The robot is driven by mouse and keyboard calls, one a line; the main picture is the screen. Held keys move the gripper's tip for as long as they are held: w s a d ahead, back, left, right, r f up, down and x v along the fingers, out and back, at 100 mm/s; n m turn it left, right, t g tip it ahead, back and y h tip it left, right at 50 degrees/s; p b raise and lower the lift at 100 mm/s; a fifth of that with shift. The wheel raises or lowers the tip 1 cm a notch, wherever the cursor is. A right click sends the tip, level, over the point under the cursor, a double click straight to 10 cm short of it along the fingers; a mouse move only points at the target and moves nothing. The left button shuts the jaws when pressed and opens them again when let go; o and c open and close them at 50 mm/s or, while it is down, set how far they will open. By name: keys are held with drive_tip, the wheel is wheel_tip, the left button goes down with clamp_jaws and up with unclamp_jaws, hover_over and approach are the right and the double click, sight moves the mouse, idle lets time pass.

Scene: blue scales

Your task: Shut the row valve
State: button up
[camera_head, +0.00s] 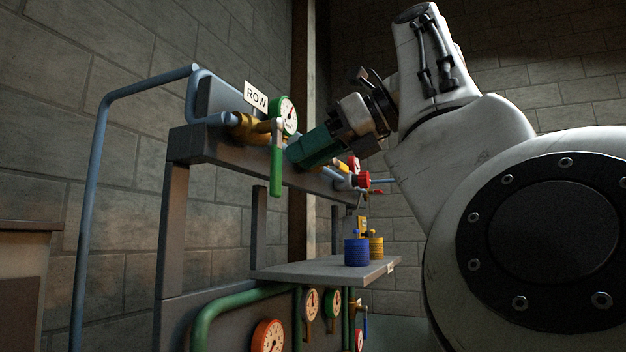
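The row valve is a brass valve body (243,128) on the blue pipe, beside a white sign (256,97) reading "ROW". Its green lever handle (276,165) hangs straight down, across the line of the pipe. A round gauge with a green rim (287,116) sits just above and behind the handle. My gripper (294,152) has teal fingers and comes in from the right, with its tips just right of the handle. I cannot tell whether the tips touch the handle, or whether the fingers are apart.
The blue pipe (100,170) bends down at the left of the grey rack (174,225). More valves and a red fitting (364,180) lie farther along the rack. A shelf (300,270) below holds a blue canister (357,252) and a yellow canister (377,247). Lower gauges (268,338) line the bottom.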

drive_tip(key=shift+v, duration=1.2)
